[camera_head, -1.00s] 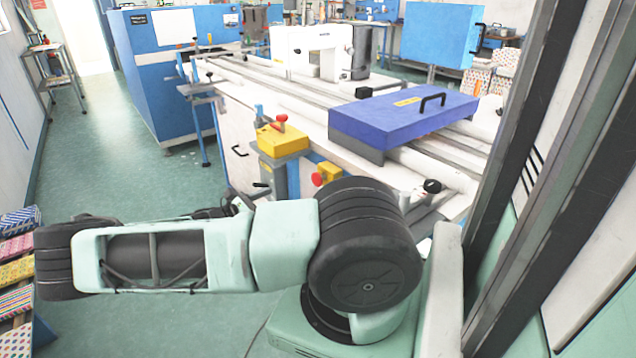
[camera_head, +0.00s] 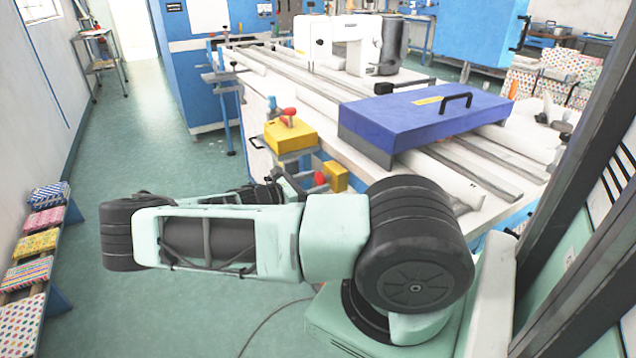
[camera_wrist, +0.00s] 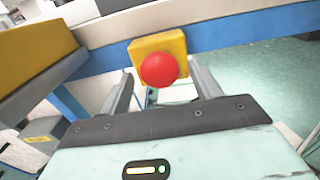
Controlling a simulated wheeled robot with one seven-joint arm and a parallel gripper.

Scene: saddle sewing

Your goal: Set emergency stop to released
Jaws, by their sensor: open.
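The emergency stop is a round red button on a small yellow box. In the head view, its red button (camera_head: 320,178) and yellow box (camera_head: 335,177) are low on the near side of the machine bench. In the wrist view, the red button (camera_wrist: 158,70) is straight ahead on its yellow box (camera_wrist: 147,45), above the centre. My gripper (camera_wrist: 160,83) is open and empty, its two fingers spread to either side of the button's line. The gap from fingers to button is hard to judge. In the head view my arm partly hides the gripper end.
A larger yellow box with a red-knobbed lever (camera_head: 290,135) stands just above the stop. A blue cover (camera_head: 425,115) lies on the bench (camera_head: 350,150). A stepped rack of patterned pieces (camera_head: 35,245) stands at the left. The green floor (camera_head: 170,130) between is clear.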

